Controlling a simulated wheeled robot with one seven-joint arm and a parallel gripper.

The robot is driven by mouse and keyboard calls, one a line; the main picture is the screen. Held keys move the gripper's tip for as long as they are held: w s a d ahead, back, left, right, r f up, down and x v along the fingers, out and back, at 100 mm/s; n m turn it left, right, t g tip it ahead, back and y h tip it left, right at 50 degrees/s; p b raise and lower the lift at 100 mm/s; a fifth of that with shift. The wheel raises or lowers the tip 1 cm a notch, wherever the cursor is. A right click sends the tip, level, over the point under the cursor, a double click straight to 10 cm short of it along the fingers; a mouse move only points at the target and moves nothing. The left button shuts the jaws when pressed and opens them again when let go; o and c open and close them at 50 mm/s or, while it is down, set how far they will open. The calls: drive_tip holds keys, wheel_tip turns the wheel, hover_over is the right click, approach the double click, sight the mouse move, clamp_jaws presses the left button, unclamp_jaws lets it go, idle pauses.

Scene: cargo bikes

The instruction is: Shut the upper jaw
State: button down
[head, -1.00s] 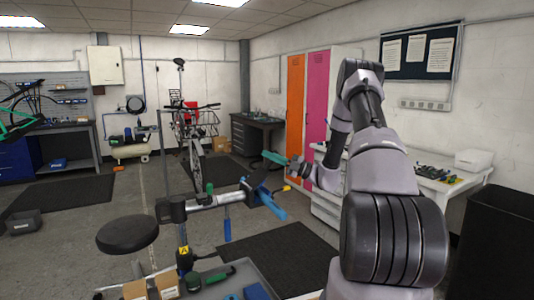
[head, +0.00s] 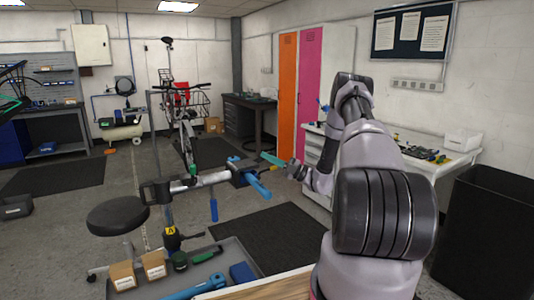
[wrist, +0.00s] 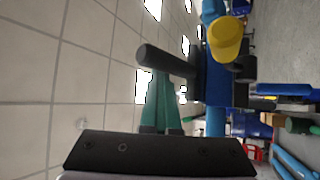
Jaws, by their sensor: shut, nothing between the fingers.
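The repair stand's clamp is a dark blue block (head: 243,172) at the end of a grey horizontal arm (head: 200,181), with a bright blue bar (head: 257,185) sloping down to the right and a small yellow knob. In the wrist view the blue clamp body (wrist: 220,85) fills the upper right, with the yellow knob (wrist: 226,38) and a dark rod (wrist: 166,61) sticking out left. I cannot tell how far the upper jaw is open. My gripper (head: 272,159) has teal fingers, shut and empty, just right of the clamp's top; the fingers (wrist: 163,88) also show close to the dark rod. Contact cannot be told.
A grey tray (head: 237,252) with small boxes and tools lies below the clamp. A round black stool (head: 117,216) stands left. A white workbench (head: 425,165) and a black bin (head: 485,235) are right. A wooden edge (head: 270,288) shows at the bottom. Dark mats cover open floor.

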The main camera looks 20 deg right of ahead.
drive_tip(key=shift+s+f, duration=0.25)
drive_tip(key=shift+f, duration=0.5)
wheel_tip(320, 180, up, 5)
drive_tip(key=s+d+f, duration=0.2)
drive_tip(key=s+f, duration=0.4)
drive_tip(key=f, duration=0.2)
drive_tip(key=shift+d, duration=0.25)
drive_tip(key=shift+s, duration=0.1)
